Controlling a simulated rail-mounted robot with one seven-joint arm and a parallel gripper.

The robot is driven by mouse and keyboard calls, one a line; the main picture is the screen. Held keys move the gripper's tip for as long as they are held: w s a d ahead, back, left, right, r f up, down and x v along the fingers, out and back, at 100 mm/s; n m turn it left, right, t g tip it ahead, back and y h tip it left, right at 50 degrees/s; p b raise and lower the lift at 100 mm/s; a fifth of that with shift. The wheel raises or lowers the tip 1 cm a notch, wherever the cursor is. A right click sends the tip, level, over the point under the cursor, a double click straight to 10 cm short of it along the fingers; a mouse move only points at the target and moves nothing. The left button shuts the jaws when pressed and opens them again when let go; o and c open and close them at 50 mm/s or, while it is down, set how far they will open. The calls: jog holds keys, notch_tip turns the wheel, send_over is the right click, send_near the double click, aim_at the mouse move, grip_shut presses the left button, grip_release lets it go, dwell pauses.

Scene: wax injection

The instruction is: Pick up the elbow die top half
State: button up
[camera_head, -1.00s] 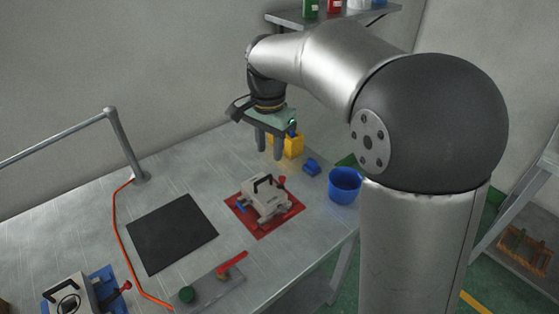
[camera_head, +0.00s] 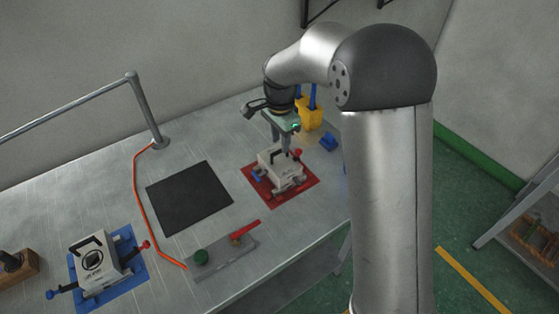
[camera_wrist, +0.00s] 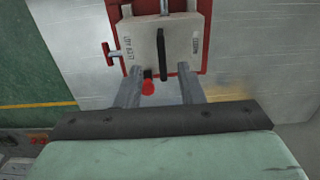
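A pale grey two-part die (camera_head: 282,168) with a black bar handle sits on a red mat (camera_head: 260,184). My gripper (camera_head: 281,143) is above this die, pointing down. In the wrist view my gripper (camera_wrist: 160,88) has its two fingers apart, with nothing between them; the handle lies ahead of the gap. In the head view the fingers partly cover the die's top.
A second die (camera_head: 95,262) with a circular mark stands on a blue mat (camera_head: 131,279) at lower left. A black mat (camera_head: 190,197), a plate with a green button (camera_head: 201,257) and red lever (camera_head: 245,230), a yellow holder (camera_head: 311,115) and a post (camera_head: 145,110) are around.

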aim_at(280, 150)
jog(key=shift+w+a+f+p, duration=0.1)
jog(key=shift+f+p, duration=0.85)
jog(key=shift+f, duration=1.7)
grip_shut()
jog(key=shift+w+r, duration=0.1)
jog(key=shift+r, duration=0.1)
